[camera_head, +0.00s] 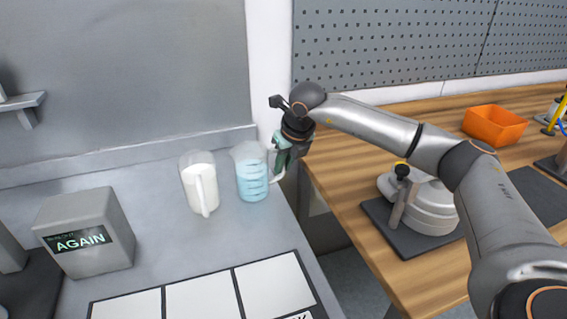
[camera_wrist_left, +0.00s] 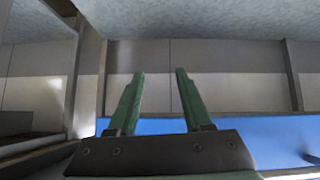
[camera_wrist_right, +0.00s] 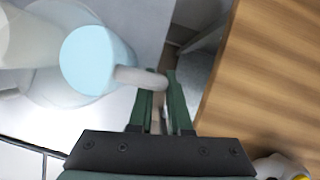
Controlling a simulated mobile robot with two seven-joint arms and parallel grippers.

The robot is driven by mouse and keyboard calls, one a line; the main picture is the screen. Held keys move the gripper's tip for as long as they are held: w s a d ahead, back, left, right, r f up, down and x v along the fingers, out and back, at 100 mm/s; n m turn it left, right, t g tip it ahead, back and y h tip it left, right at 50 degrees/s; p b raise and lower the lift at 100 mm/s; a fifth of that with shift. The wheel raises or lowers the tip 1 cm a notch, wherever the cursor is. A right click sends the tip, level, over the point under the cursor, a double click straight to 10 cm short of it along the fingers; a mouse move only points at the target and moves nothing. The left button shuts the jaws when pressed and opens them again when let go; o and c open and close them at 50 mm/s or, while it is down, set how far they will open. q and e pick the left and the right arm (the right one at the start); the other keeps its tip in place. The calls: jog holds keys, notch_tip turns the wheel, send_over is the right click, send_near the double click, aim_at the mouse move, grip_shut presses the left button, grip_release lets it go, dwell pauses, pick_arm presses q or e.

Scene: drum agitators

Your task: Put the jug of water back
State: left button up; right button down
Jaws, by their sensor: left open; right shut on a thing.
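The jug of water (camera_head: 251,172) is clear with light blue liquid and stands upright, as far as I can tell on the grey bench, right of a jug of white liquid (camera_head: 199,186). My right gripper (camera_head: 281,160) is at the right side of the water jug, shut on its handle. In the right wrist view the handle (camera_wrist_right: 138,77) runs between the green fingers (camera_wrist_right: 158,85), and the blue water (camera_wrist_right: 92,60) shows from above. My left gripper (camera_wrist_left: 154,75) is open and empty in the left wrist view; it is not in the head view.
A grey box with a display reading AGAIN (camera_head: 86,233) stands at the left. White panels (camera_head: 205,303) lie at the bench front. Across a gap, a wooden table (camera_head: 345,190) holds a round white device (camera_head: 430,207) and an orange bin (camera_head: 494,125).

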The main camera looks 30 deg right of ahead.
jog(key=c, duration=1.3)
grip_release()
jog(key=shift+f, duration=0.15)
jog(key=o, duration=0.4)
jog(key=shift+o, duration=0.2)
jog(key=shift+r, duration=0.3)
jog(key=v, duration=1.2)
